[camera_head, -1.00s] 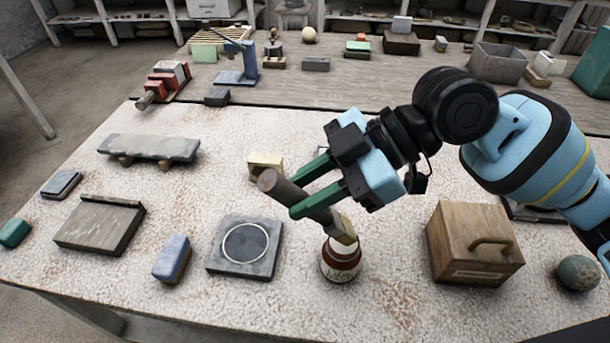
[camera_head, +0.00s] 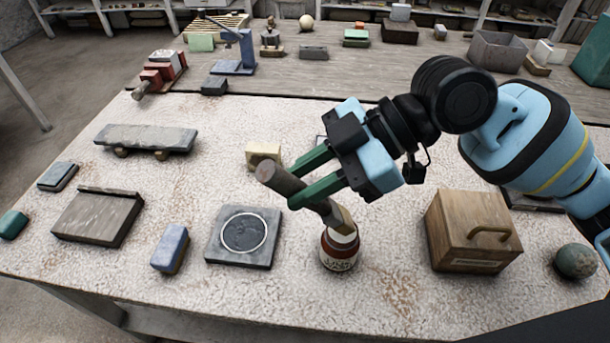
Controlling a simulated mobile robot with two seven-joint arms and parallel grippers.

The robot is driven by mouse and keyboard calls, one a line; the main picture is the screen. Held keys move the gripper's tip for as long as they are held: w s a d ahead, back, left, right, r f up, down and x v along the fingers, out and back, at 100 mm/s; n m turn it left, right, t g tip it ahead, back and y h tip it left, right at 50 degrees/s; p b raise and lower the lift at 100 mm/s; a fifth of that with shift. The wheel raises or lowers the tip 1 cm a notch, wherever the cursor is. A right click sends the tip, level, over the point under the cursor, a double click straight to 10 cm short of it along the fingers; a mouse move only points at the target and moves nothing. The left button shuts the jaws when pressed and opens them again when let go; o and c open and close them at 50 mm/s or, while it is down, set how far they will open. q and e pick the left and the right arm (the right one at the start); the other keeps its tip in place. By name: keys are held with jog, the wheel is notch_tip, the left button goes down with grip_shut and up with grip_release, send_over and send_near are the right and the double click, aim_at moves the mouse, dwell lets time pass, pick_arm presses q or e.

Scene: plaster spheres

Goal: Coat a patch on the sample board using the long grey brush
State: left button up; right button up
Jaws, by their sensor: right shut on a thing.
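My right gripper (camera_head: 302,180), with green fingers, is shut on the long grey brush (camera_head: 283,180). The brush is tilted, its thick handle end up and to the left. Its lighter lower end (camera_head: 341,219) is at the mouth of a brown jar (camera_head: 339,253) with a white label. The bristles are hidden, so I cannot tell how deep they sit. A dark square slab (camera_head: 218,250) with a pale ring lies left of the jar. A grey-brown board with a raised edge (camera_head: 97,214) lies further left; I cannot tell which is the sample board. My left gripper is not in view.
A wooden box with a handle (camera_head: 455,231) stands right of the jar, with a green-grey sphere (camera_head: 576,260) beyond it. A blue block (camera_head: 170,248) lies between slab and board. A cream block (camera_head: 262,152) sits behind the brush. A grey plank on rollers (camera_head: 146,137) lies back left.

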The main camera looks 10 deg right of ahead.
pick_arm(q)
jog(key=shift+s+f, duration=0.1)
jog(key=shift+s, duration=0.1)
pick_arm(e)
jog(key=shift+f, duration=0.25)
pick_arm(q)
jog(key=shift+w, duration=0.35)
pick_arm(e)
jog(key=shift+f, duration=0.15)
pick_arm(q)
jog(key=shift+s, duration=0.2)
pick_arm(e)
jog(key=shift+f, duration=0.1)
dwell(1.0)
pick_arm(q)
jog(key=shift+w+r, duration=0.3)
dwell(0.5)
pick_arm(e)
jog(key=shift+r+p, duration=1.1)
jog(key=shift+r, duration=0.6)
jog(key=shift+r+p, duration=1)
jog(key=shift+r, duration=0.95)
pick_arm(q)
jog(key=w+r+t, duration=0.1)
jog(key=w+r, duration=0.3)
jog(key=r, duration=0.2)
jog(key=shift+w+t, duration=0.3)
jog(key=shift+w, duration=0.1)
pick_arm(e)
jog(key=shift+f, duration=0.1)
